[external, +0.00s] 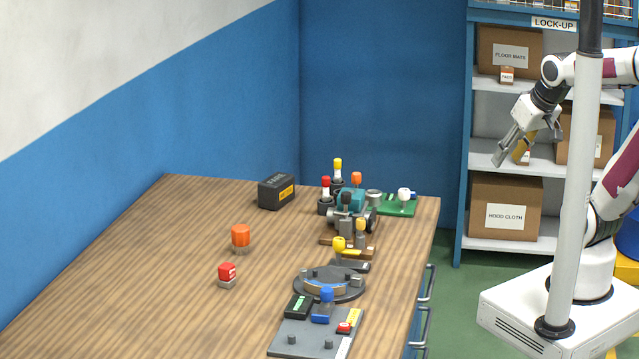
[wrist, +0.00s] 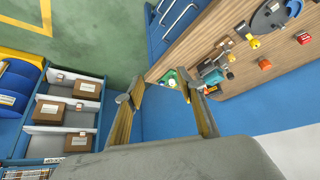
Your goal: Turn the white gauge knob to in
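The white gauge knob (external: 404,194) stands on a green board (external: 397,209) at the far right corner of the wooden table. In the wrist view the white knob (wrist: 172,82) shows between my fingers, on a small visible patch of the green board (wrist: 168,77). My gripper (external: 508,159) is in the air right of the table, above and well apart from the knob. In the wrist view my gripper (wrist: 162,86) has its two fingers spread with nothing between them. The markings around the knob are too small to read.
Levers with red (external: 326,182) and yellow (external: 338,163) tops and a teal machine (external: 351,199) stand left of the board. A round dark plate (external: 300,287) and a grey panel (external: 290,340) lie nearer. A blue shelf (external: 465,150) stands behind my arm. The left tabletop is mostly clear.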

